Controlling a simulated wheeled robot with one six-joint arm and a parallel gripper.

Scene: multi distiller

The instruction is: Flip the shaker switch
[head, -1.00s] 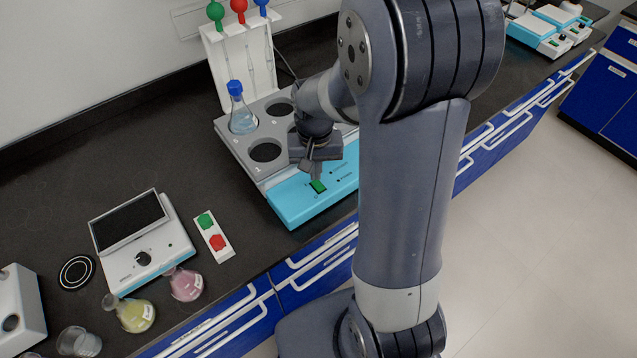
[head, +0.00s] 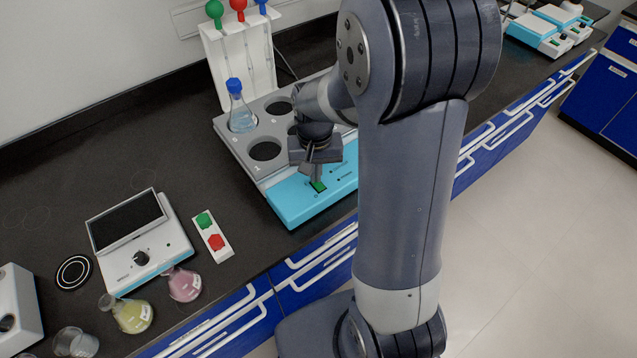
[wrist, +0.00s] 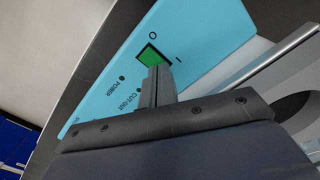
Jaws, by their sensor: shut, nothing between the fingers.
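The green rocker switch (head: 319,186) sits on the light-blue front panel (head: 300,206) of the grey multi-place distiller (head: 246,154). In the wrist view the switch (wrist: 150,55) lies between the "O" and "I" marks, beside the "POWER" and "CUT-OUT" labels. My gripper (head: 316,176) is shut and empty, pointing down at the switch. In the wrist view its fingertips (wrist: 160,68) overlap the near edge of the switch. I cannot tell whether they touch it. The fingers hide part of the switch.
A flask with a blue cap (head: 241,112) stands in a distiller place. To the left are a device with a dark screen (head: 128,222), a plate with green and red buttons (head: 212,236), a yellow flask (head: 133,315) and a pink flask (head: 184,285). Bare dark counter lies between.

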